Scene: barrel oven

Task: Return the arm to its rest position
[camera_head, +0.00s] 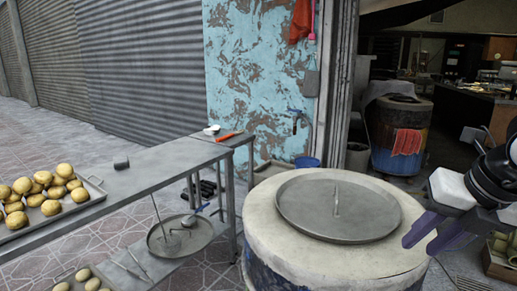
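My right gripper (420,246) comes in at the right edge, with a white palm and two purple fingers. The fingers are apart with nothing between them. It is beside the right rim of the barrel oven (265,238), close to it in the picture; I cannot tell whether they touch. A round metal lid (300,208) with an upright handle lies flat on top of the oven. My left gripper is not in view.
A metal table (150,178) on the left holds a tray of round buns (85,205), a small metal cup (121,162) and an orange-handled tool (228,137). A pan (165,240) sits on its lower shelf. Another barrel oven (395,160) stands in the dark room behind.

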